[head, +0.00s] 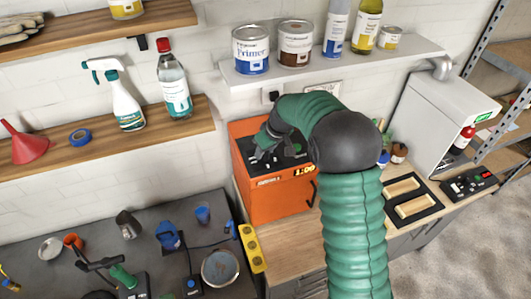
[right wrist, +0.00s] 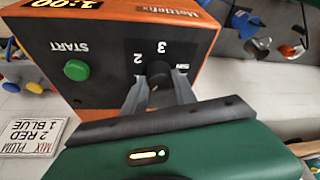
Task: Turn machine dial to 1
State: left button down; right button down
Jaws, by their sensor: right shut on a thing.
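The orange machine (head: 275,199) stands on the wooden bench against the wall, its display reading 1:00. In the right wrist view the machine (right wrist: 187,37) appears upside down. My right gripper (right wrist: 158,90) is shut on the dial, one finger on each side. In the head view my right gripper (head: 266,139) reaches down onto the machine's top panel, and the dial is hidden there. The dial's exact pointing is unclear. My left gripper is not in view.
A green START button (right wrist: 76,70) is beside the dial panel. A shelf with paint cans (head: 251,49) hangs above the machine. A yellow block (head: 252,248) stands at the dark table's right edge. A foam tray (head: 413,201) and a grey cabinet (head: 440,115) are to the right.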

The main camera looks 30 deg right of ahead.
jog(key=m, duration=0.1)
jog(key=m+h, duration=0.1)
jog(key=m, duration=0.1)
jog(key=shift+w+a+r+m+p, duration=0.1)
jog(key=shift+w+r+m+p, duration=0.2)
jog(key=shift+r+p, duration=0.1)
jog(key=shift+m+h+p, duration=0.45)
jog(key=shift+m+h, duration=0.25)
jog(key=shift+m, duration=0.8)
jog(key=shift+f, duration=0.1)
jog(key=c, duration=1.4)
grip_release()
jog(key=o, duration=0.4)
jog(key=shift+s+f, duration=0.1)
jog(key=shift+f, duration=0.1)
